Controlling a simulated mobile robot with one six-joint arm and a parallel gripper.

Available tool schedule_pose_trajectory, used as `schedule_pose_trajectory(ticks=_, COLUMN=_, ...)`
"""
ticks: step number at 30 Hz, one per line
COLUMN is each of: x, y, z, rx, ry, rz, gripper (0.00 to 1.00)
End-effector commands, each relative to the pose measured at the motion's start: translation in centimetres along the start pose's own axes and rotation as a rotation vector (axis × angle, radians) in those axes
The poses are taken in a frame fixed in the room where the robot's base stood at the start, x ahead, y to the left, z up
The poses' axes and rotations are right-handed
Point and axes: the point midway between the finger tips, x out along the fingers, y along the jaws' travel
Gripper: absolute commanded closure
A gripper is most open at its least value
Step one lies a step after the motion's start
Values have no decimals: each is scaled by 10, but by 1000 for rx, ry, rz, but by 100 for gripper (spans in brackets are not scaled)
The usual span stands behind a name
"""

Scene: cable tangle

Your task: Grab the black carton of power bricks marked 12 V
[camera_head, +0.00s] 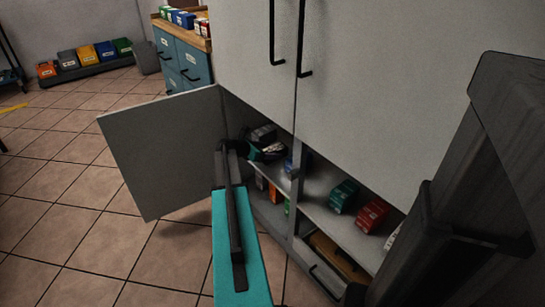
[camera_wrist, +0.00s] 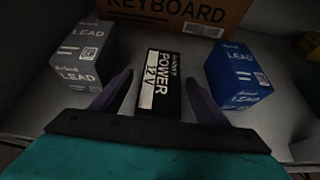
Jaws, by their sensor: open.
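The black carton (camera_wrist: 160,84) with a white label reading POWER 12 V lies on the cabinet shelf in the middle of the wrist view. My gripper (camera_wrist: 159,77) is open, with one dark finger to the left of the carton and one to the right. Gaps show on both sides, and I cannot tell whether the fingertips reach down beside it. In the head view my gripper (camera_head: 268,150) is inside the left part of the low open cabinet, and I cannot make out the black carton there.
A grey LEAD carton (camera_wrist: 84,55) stands close on the left and a blue LEAD carton (camera_wrist: 237,76) on the right. A brown KEYBOARD box (camera_wrist: 185,14) is behind. In the head view, an open cabinet door (camera_head: 165,150) stands left of my arm. Green (camera_head: 343,196) and red (camera_head: 373,214) cartons sit farther right.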

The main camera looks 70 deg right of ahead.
Motion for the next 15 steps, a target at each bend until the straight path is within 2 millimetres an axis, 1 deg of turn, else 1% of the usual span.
schedule_pose_trajectory(ticks=1, x=8, y=1, z=-2, rx=1, ry=0, rz=-1, gripper=32)
schedule_pose_trajectory(ticks=6, x=18, y=1, z=0, rx=1, ry=0, rz=0, gripper=32)
schedule_pose_trajectory(ticks=15, x=19, y=0, z=0, rx=0, ry=0, rz=1, gripper=32)
